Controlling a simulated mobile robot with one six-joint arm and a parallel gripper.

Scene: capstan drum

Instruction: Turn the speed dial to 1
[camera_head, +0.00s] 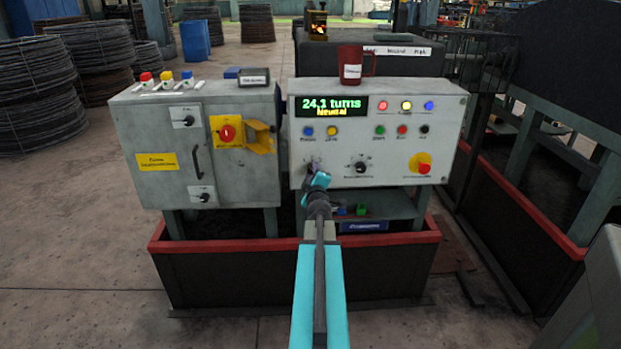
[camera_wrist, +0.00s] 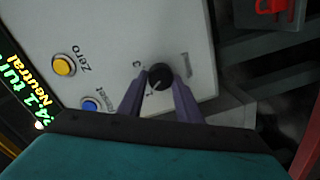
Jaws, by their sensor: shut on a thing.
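The control panel (camera_head: 345,125) has two dials low on its face. The left dial, under the blue and yellow buttons, is mostly hidden by my gripper (camera_head: 314,172) in the head view. In the wrist view it is a black round knob (camera_wrist: 160,76), and my gripper's two purple fingers (camera_wrist: 160,84) are shut on it, one on each side. Small marks stand around the knob, one like a 0, but its label is too blurred to read. I cannot tell which mark it points at. The right dial (camera_head: 361,168) is free, its label also unreadable.
The green display (camera_head: 327,105) reads 24.1 turns, Neutral. Blue Reset (camera_wrist: 91,104) and yellow Zero (camera_wrist: 64,64) buttons are near the held dial. A red mushroom button (camera_head: 424,168) is at the panel's right. A red mug (camera_head: 353,65) stands on top. A red-rimmed trough (camera_head: 400,238) lies below.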

